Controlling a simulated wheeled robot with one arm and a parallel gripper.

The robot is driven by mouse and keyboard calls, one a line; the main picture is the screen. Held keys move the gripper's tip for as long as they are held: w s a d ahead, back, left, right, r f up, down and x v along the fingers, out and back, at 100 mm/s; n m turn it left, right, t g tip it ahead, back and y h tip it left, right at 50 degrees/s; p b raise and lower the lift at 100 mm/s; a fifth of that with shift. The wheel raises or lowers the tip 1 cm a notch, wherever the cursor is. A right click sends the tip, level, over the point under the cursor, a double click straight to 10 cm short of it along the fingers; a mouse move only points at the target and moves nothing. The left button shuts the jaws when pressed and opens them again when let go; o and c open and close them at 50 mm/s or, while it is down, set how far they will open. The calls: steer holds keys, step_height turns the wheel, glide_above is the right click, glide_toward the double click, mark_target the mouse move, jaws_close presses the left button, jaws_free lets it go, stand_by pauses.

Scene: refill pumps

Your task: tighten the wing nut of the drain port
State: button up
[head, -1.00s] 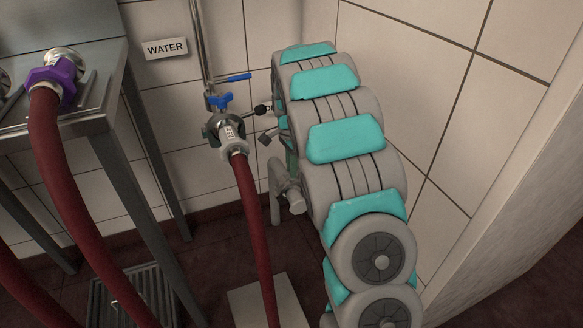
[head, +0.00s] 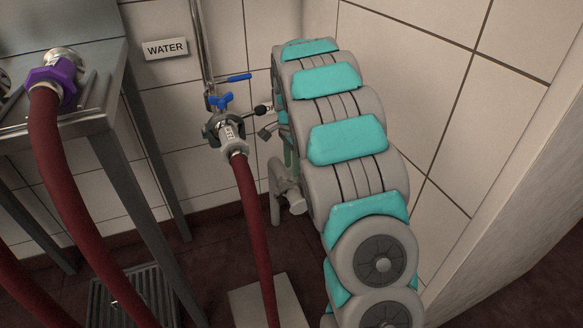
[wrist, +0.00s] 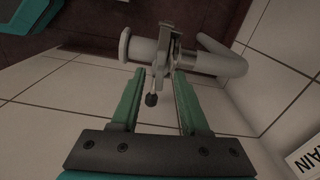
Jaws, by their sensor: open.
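The drain port is a grey pipe (wrist: 220,65) with a round end (wrist: 130,45) and a clamp (wrist: 168,42) around its middle. It also shows in the head view (head: 295,200), low beside my arm and partly hidden. A thin stem with a dark tip (wrist: 151,99), seemingly the wing nut, hangs from the clamp. My gripper (wrist: 154,74) is open, with its green fingers on either side of that stem. The stem appears apart from both fingers. In the head view my arm hides most of the gripper.
The water valve (head: 226,130) with blue levers and a red hose (head: 252,225) stands left of my gripper. A steel table (head: 120,150) is farther left. Tiled walls are close behind and to the right. Part of a sign (wrist: 305,160) shows in the wrist view.

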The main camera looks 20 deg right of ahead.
steer(key=shift+s+a+r, duration=0.1)
steer(key=shift+s+r, duration=0.1)
steer(key=shift+r, duration=0.35)
steer(key=shift+s+r, duration=0.2)
steer(key=shift+r, duration=0.3)
steer(key=s+a+r, duration=0.1)
steer(key=s+a, duration=0.2)
steer(key=s, duration=1.1)
steer(key=shift+s+r+b, duration=0.15)
steer(key=shift+s+b, duration=0.25)
steer(key=s+a+r+n, duration=0.1)
steer(key=s+a+n, duration=0.2)
steer(key=s, duration=0.6)
steer(key=s+a+r+n+g+p, duration=0.1)
steer(key=s+a+r+n, duration=0.1)
steer(key=s+n, duration=0.6)
steer(key=s+a+r+n+p, duration=0.1)
steer(key=s+a+n, duration=0.3)
steer(key=s, duration=0.6)
steer(key=shift+r+n+g, duration=0.4)
steer(key=shift+r+n, duration=0.35)
steer(key=shift+n, duration=0.15)
steer(key=shift+o, duration=0.4)
steer(key=shift+a, duration=0.1)
